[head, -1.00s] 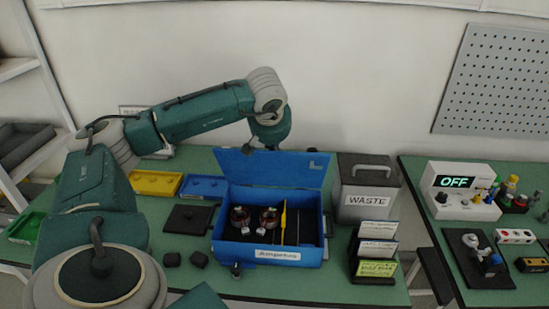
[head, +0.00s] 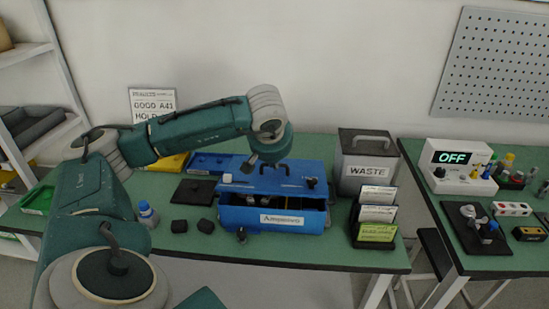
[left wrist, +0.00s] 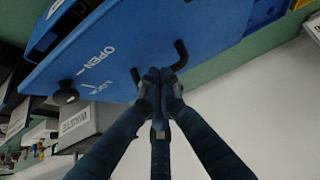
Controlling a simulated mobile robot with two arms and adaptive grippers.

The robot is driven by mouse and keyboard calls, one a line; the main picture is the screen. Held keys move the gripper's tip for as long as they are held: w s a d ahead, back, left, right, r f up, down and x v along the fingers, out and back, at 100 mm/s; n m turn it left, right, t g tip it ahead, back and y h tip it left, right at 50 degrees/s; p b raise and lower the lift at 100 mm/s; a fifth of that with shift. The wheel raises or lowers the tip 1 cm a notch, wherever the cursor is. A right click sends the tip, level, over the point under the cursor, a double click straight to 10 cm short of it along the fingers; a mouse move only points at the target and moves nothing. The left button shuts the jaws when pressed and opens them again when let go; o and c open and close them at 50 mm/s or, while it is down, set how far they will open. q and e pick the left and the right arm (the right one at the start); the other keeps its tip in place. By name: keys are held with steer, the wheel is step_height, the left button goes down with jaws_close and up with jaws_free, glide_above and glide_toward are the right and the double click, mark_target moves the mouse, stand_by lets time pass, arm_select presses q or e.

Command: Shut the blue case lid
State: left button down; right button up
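The blue case (head: 240,218) stands on the green bench with a white label on its front. Its lid (head: 305,175) is swung most of the way down, and a dark gap shows between its front edge and the case. The lid carries a black handle (head: 276,166) and also shows in the left wrist view (left wrist: 85,65), with "OPEN" printed near a dark knob. My left gripper (head: 253,164) is at the lid's handle. In the left wrist view its fingertips (left wrist: 160,76) are together, between the handle's ends; whether they pinch it is unclear. My right gripper is out of view.
A grey WASTE bin (head: 366,160) and a card rack (head: 376,215) stand close right of the case. A black tray (head: 195,190), small dark blocks (head: 180,226) and a blue-capped bottle (head: 147,214) are to the left. A second bench with a device reading OFF (head: 456,165) is farther right.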

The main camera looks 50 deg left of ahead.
mark_target(274, 177)
arm_select(q)
steer(key=shift+s+d+f+b, duration=0.25)
steer(key=shift+f+b, duration=0.2)
steer(key=shift+f, duration=0.25)
steer(key=shift+s+d+f+b, duration=0.15)
steer(key=shift+s+f+b, duration=0.2)
steer(key=shift+f, duration=0.35)
steer(key=shift+d+f, duration=0.1)
steer(key=r+p, duration=0.2)
steer(key=r, duration=0.1)
steer(key=r+p, duration=0.1)
steer(key=shift+w+a+r, duration=0.15)
steer(key=shift+w+a, duration=0.05)
steer(key=shift+a, duration=0.1)
steer(key=shift+s+d+f+b, duration=0.3)
steer(key=shift+s+d+b, duration=0.15)
steer(key=shift+d, duration=0.05)
steer(key=shift+s+d+f+b, duration=0.25)
steer(key=shift+s+d+b, duration=0.15)
steer(key=shift+d, duration=0.05)
steer(key=s+d+b, duration=0.1)
steer(key=s+d, duration=0.3)
steer(key=s, duration=0.1)
steer(key=shift+f+b, duration=0.2)
steer(key=shift+b, duration=0.15)
steer(key=shift+s+d, duration=0.25)
steer(key=shift+s, duration=0.1)
